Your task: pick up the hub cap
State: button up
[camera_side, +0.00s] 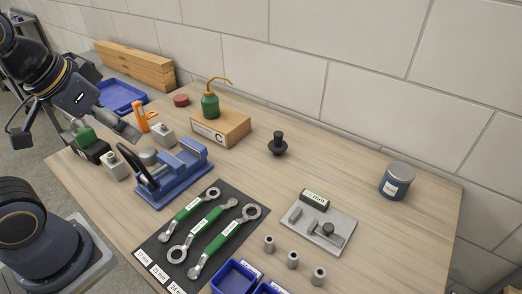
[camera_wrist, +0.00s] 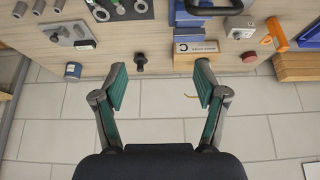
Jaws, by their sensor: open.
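The hub cap seems to be the low, round, dark red cap (camera_side: 181,100), lying flat at the back of the workbench near the wooden beams; no label confirms it. It also shows in the wrist view (camera_wrist: 249,57), right of my fingers. My gripper (camera_wrist: 160,68) is open and empty, its two green-padded fingers spread wide. The cap is outside the space between them and apart from the right finger. In the side view my arm is at the upper left, above the bench's left end.
A wooden block (camera_side: 221,129) with a green oil can (camera_side: 210,106) stands right of the cap. Stacked beams (camera_side: 135,64) and a blue tray (camera_side: 122,97) lie left. A blue vise (camera_side: 172,178) is in front. A black knob (camera_side: 278,144) stands in clear bench space.

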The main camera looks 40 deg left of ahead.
jog(key=shift+o, duration=1.4)
jog(key=n+g, duration=0.4)
jog(key=g, duration=0.2)
send_over(146, 151)
notch_tip(146, 151, down, 10)
jog(key=f, duration=0.9)
jog(key=shift+s+a+f, duration=0.1)
jog(key=shift+s+f, duration=0.2)
jog(key=shift+f, duration=0.05)
jog(key=shift+w+f, duration=0.15)
jog(key=shift+f, duration=1.4)
jog(key=shift+w+f, duration=0.15)
jog(key=shift+f, duration=1.35)
